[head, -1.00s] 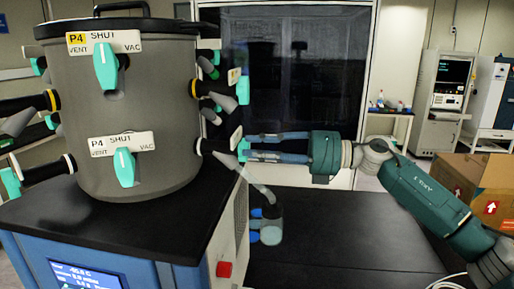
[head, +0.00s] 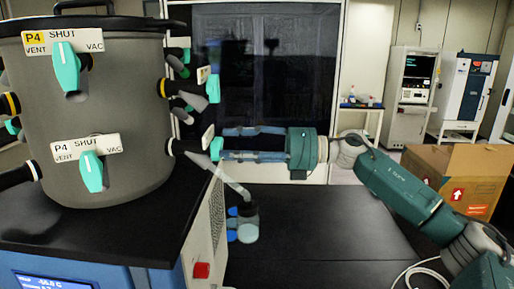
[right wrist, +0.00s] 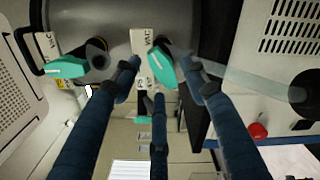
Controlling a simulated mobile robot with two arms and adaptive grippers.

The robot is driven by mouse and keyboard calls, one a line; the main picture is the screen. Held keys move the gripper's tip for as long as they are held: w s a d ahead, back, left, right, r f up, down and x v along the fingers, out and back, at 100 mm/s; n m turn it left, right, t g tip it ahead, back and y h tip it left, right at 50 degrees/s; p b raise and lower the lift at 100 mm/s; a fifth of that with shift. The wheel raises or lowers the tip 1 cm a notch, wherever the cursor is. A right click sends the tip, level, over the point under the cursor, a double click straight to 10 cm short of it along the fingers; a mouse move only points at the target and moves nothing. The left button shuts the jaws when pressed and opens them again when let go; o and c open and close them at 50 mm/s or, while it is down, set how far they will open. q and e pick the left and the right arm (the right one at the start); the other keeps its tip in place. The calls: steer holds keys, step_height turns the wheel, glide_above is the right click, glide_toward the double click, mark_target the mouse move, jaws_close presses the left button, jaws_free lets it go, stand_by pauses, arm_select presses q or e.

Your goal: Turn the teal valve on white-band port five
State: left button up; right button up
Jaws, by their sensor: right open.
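The grey drum (head: 110,120) carries ports with black, yellow and white bands and teal valves. On its right side, a white-band port (head: 170,147) has a white label plate (head: 208,137) and a teal valve (head: 216,149), seen edge-on. My right gripper (head: 222,143) is open, its fingertips close to this valve. In the right wrist view, the teal valve (right wrist: 161,68) lies between the open fingers, tilted beside its label plate (right wrist: 143,58). I cannot tell whether a fingertip touches it. The left gripper is not in view.
A yellow-band port (head: 163,88) with its teal valve (head: 213,88) is just above. Another teal valve (right wrist: 66,67) shows at left in the wrist view. A red knob (head: 201,270) and cardboard box (head: 455,180) stand aside.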

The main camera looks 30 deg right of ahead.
steer(key=v, duration=1.1)
stand_by(0.6)
